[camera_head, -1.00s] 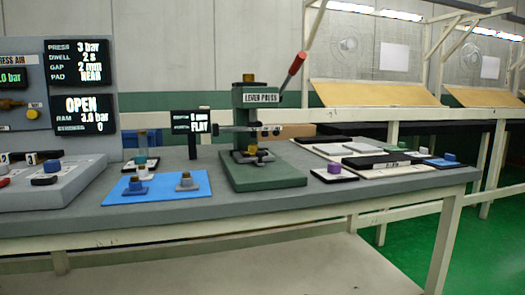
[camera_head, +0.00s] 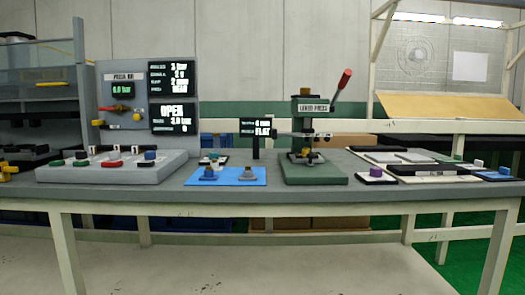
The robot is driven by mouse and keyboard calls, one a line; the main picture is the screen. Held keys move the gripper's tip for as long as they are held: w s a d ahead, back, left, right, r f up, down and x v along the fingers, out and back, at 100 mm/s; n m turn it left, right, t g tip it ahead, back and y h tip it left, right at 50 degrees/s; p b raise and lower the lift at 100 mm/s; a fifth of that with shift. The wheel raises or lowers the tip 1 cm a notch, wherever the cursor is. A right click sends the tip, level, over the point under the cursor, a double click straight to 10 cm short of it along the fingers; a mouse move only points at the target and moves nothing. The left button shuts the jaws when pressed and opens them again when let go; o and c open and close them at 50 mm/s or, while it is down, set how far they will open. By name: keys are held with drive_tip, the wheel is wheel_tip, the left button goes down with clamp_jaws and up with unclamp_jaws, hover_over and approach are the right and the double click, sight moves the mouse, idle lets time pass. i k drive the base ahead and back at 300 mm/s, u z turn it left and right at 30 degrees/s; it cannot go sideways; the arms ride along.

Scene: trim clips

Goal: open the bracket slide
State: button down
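My gripper is not in view. No part is clearly marked as the bracket slide, and I cannot tell which one it is. A green lever press (camera_head: 308,120) with a red-tipped lever stands on the grey bench (camera_head: 330,192), right of centre. A horizontal arm (camera_head: 300,135) crosses the press column, with a brass-coloured part (camera_head: 306,154) below it. A small display (camera_head: 262,128) left of the press reads FLAT. A grey control panel (camera_head: 122,75) stands at the left, and its lower screen (camera_head: 173,117) reads OPEN.
A grey console (camera_head: 115,171) with several coloured knobs is at left. Pale boards and dark blocks (camera_head: 430,168) lie at right. Shelving (camera_head: 38,90) stands far left. The bench's front edge is unobstructed.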

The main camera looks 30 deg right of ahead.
sight(311, 159)
drive_tip(key=u, duration=0.5)
drive_tip(key=i, duration=0.9)
drive_tip(key=z, duration=1.15)
